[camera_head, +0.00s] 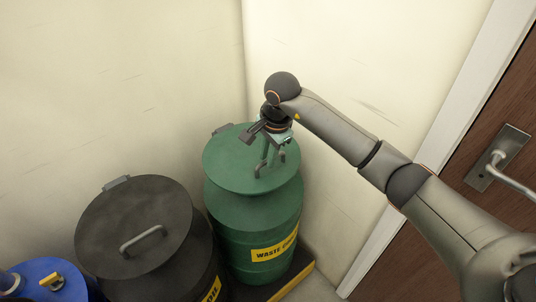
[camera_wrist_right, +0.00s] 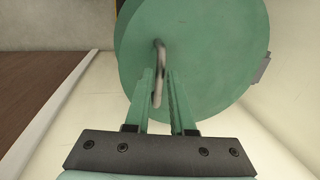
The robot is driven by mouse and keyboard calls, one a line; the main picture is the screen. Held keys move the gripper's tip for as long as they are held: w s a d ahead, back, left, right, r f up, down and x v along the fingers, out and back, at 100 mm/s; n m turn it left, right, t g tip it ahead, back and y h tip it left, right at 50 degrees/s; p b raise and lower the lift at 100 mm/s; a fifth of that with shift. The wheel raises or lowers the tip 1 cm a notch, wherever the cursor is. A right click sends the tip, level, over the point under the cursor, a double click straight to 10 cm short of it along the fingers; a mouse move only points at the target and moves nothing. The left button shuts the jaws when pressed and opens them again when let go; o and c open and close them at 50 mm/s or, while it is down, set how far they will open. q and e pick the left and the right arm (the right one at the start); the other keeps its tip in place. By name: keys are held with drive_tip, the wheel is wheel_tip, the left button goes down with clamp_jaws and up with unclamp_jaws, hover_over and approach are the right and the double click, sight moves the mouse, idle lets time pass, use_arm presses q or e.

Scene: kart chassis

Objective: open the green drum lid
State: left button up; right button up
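The green drum (camera_head: 254,220) stands in the corner with its round green lid (camera_head: 228,165) down over its top. The lid also fills much of the right wrist view (camera_wrist_right: 215,50). A grey bar handle (camera_head: 259,172) rises from the lid and shows in the right wrist view (camera_wrist_right: 159,60). My right gripper (camera_head: 272,158) is above the lid at the handle, pointing down. My left gripper is not in view.
A black drum (camera_head: 120,225) with a handled lid stands left of the green drum, and a blue drum (camera_head: 45,280) is at the lower left. Walls stand close behind and right of the green drum. A brown door (camera_head: 470,200) with a metal handle is at right.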

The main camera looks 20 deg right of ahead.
clamp_jaws()
idle(1.0)
